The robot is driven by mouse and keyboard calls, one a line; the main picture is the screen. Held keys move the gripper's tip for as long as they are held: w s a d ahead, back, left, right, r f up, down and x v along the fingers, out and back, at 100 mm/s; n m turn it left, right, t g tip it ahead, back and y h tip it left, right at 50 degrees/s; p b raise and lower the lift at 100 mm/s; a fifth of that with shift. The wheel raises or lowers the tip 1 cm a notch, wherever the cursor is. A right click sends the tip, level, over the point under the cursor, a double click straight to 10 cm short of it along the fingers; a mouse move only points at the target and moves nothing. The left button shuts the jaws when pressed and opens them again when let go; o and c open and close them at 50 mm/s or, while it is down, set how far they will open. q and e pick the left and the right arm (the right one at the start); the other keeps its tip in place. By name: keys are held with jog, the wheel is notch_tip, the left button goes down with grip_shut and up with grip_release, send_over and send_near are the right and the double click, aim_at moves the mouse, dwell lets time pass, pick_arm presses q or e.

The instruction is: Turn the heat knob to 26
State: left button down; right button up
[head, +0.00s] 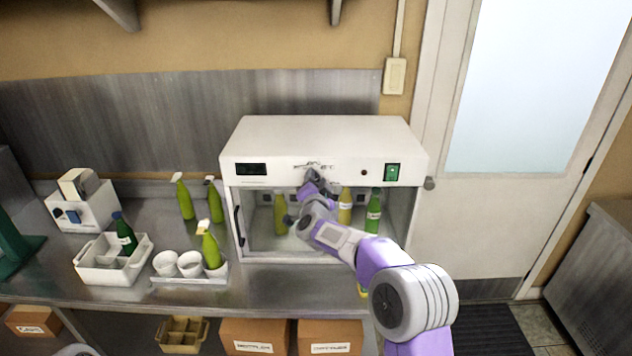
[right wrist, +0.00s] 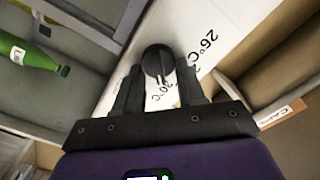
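The white heating cabinet (head: 322,140) stands on the counter, its heat knob hidden behind my right gripper in the head view. In the right wrist view the round black knob (right wrist: 157,62) sits on the white panel with a raised bar across it. Labels "26°C" (right wrist: 198,48) and "30°C" (right wrist: 163,90) are printed near it. My right gripper (right wrist: 160,72) has its fingers apart on either side of the knob, with what look like small gaps; contact is unclear. It also shows at the panel in the head view (head: 314,178). My left gripper is not in view.
The panel also has a dark display (head: 251,169), a small red light (head: 364,172) and a green switch (head: 392,172). Bottles, including a green one (head: 373,212), stand inside the cabinet below. Spray bottles (head: 184,199), a white caddy (head: 92,270) and cups (head: 166,264) stand to the left.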

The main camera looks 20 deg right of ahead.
jog(key=shift+c, duration=1.2)
jog(key=shift+w+a+n+p, duration=0.1)
jog(key=shift+a+n+p, duration=0.15)
jog(key=shift+n+p, duration=2)
jog(key=shift+w+a+n+p, duration=0.15)
jog(key=shift+n+p, duration=0.65)
jog(key=shift+n, duration=2.9)
jog(key=shift+s+a+n+p, duration=0.1)
jog(key=shift+a+n+p, duration=0.2)
jog(key=shift+n+p, duration=1.95)
jog(key=shift+n+b, duration=0.7)
jog(key=shift+n, duration=0.2)
jog(key=o, duration=1)
jog(key=shift+o, duration=0.2)
